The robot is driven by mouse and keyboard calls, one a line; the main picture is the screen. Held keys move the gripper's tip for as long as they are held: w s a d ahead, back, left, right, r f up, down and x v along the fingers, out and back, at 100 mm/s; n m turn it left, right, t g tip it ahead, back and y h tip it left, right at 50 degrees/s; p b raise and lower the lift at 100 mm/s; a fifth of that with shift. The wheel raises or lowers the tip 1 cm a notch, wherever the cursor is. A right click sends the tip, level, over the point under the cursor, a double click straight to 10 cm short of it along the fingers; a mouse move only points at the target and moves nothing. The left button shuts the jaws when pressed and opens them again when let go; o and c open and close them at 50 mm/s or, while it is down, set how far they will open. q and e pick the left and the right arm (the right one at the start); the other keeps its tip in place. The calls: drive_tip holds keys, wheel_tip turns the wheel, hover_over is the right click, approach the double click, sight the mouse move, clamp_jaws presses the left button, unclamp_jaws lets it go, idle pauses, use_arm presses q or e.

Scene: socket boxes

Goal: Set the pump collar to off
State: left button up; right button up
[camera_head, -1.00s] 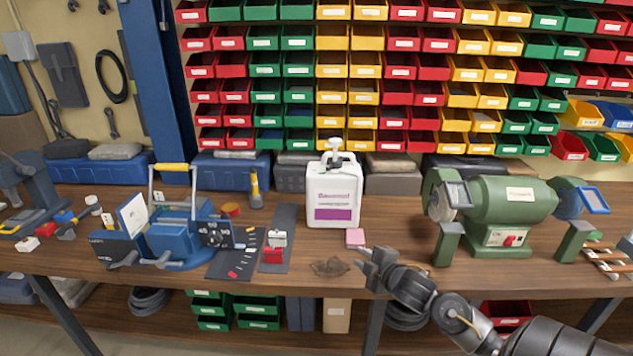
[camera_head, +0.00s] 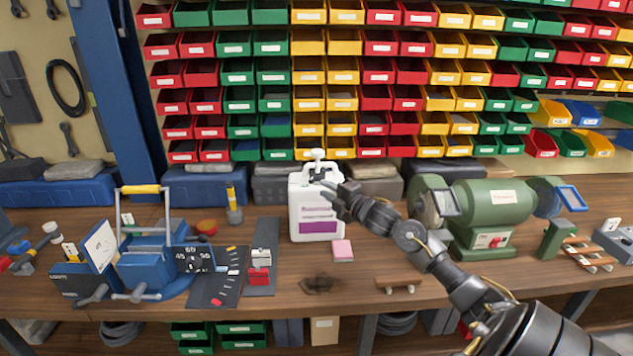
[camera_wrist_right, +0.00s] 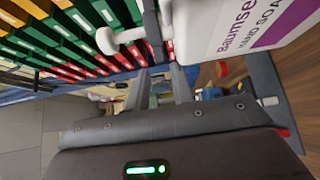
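A white hand soap bottle (camera_head: 302,212) with a purple label stands upright on the bench. Its white pump head (camera_head: 318,157) sits on top, with the collar below it; the collar's setting is too small to read. My right gripper (camera_head: 328,190) is open and empty, in front of the bottle's upper right side, below the pump head. In the right wrist view, the two fingers (camera_wrist_right: 160,88) are apart with nothing between them. The bottle (camera_wrist_right: 228,28) is close beside them, with the white pump head (camera_wrist_right: 120,38) beyond. My left gripper is out of view.
A green bench grinder (camera_head: 490,205) stands right of the bottle, behind my right forearm. A pink sponge (camera_head: 343,250) lies in front of the bottle. A blue device (camera_head: 150,270) stands left. Bench space (camera_head: 350,275) in front is mostly clear; coloured bins line the back.

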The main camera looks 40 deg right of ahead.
sight(313, 181)
drive_tip(key=w+p, duration=0.1)
drive_tip(key=w, duration=0.4)
drive_tip(key=shift+c, duration=0.4)
clamp_jaws()
